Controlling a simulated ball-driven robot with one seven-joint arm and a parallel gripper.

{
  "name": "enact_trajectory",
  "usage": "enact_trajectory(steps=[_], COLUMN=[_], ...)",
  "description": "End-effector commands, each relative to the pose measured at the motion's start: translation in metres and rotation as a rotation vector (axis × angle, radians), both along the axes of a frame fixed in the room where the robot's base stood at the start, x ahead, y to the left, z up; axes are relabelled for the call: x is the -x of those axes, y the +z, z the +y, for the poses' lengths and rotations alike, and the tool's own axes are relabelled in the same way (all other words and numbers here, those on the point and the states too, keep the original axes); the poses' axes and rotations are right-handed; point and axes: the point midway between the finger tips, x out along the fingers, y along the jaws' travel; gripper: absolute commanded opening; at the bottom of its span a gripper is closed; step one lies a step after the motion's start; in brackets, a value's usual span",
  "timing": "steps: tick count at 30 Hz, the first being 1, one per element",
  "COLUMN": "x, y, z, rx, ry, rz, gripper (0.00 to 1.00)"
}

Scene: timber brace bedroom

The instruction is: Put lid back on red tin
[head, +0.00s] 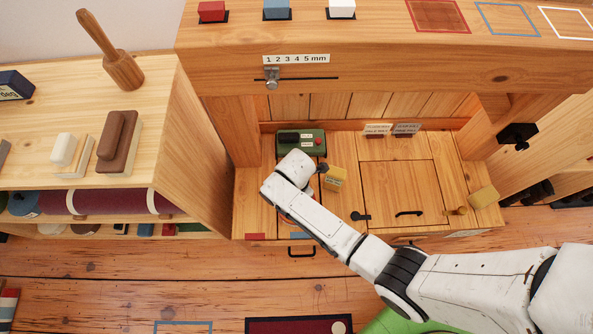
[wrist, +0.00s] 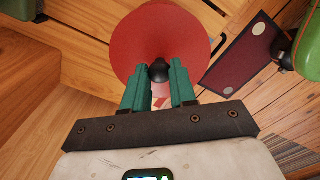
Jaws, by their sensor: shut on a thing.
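In the wrist view, my gripper (wrist: 158,76) has teal fingers closed on the dark knob of a round red lid (wrist: 162,35). The lid's red face fills the upper middle of that view, beyond the fingertips. In the head view, the white end of my arm is over the left part of the low cabinet top, and the fingers and lid are hidden there. I cannot make out the red tin in either view.
A shelf unit (head: 170,130) stands left. A dark red panel (head: 300,325) lies on the floor.

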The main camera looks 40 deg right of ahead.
Motion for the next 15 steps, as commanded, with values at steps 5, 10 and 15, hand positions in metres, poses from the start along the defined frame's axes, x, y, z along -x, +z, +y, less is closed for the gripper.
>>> enact_trajectory(steps=[5,10,15], x=[0.0,0.001,0.0], y=[-0.02,-0.033,-0.045], z=[0.0,0.0,0.0], rx=[0.0,0.0,0.0], ry=[0.0,0.0,0.0], rz=[0.0,0.001,0.0], gripper=[0.0,0.0,0.0])
